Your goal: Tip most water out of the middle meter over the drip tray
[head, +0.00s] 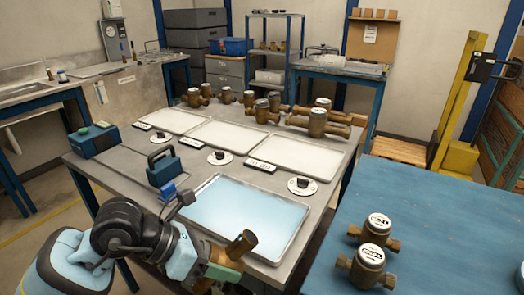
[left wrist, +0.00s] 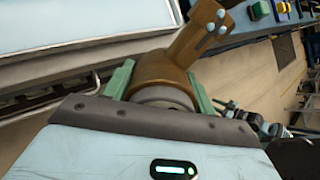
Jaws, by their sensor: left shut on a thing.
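My left gripper (head: 222,270) is shut on a brass meter (head: 241,246) at the near edge of the grey bench. The meter is tilted, with one pipe end pointing up and right; my gripper hides much of its body. In the left wrist view the green fingers (left wrist: 160,88) clasp the round brass body of the meter (left wrist: 158,72), and small pale blue drops or spots show on its pipe. The drip tray (head: 290,254), a shallow metal tray with a pale blue surface, lies just behind the meter; its rim shows in the left wrist view (left wrist: 90,42). My right gripper is not in view.
Two brass meters (head: 372,254) stand on the blue table (head: 460,230) at right. Three pale trays (head: 293,158), black-knobbed discs (head: 302,185) and small displays (head: 260,164) fill the bench middle. More brass meters (head: 317,122) stand behind. A blue-green case (head: 164,168) stands left of the drip tray.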

